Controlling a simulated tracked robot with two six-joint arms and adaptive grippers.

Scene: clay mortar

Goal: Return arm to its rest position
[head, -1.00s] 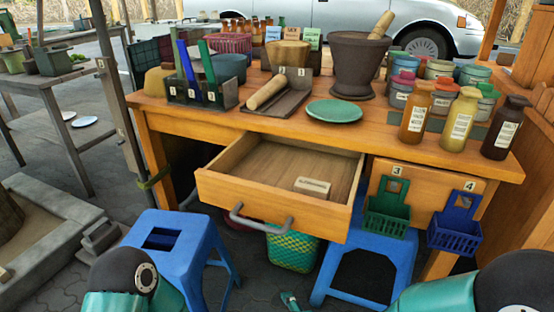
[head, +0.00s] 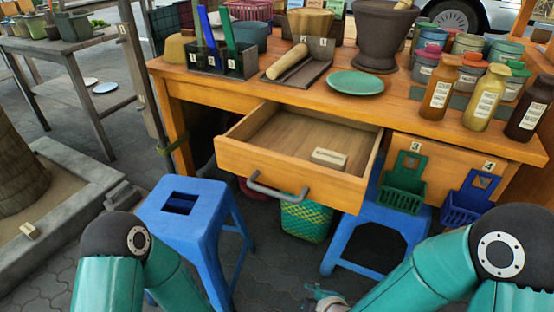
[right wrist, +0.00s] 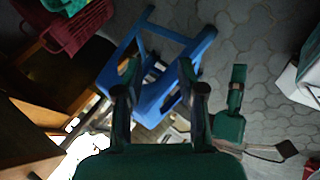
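My right arm (head: 430,270) is bent at the lower right of the head view. Its gripper (head: 322,294) shows only small and partly cut off at the bottom edge, low in front of the table. In the right wrist view the right gripper (right wrist: 161,66) has its two fingers apart, with nothing held between them. A blue stool lies beyond the fingers there. My left arm (head: 140,268) is bent at the lower left of the head view; its gripper cannot be made out.
The wooden table has an open drawer (head: 280,180) holding a pale block (head: 329,158). Blue stools (head: 188,215) stand below, beside a woven basket (head: 306,217). A mortar (head: 380,35), green plate (head: 355,83) and bottles (head: 438,100) stand on top. Green (head: 404,185) and blue baskets (head: 468,202) hang in front.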

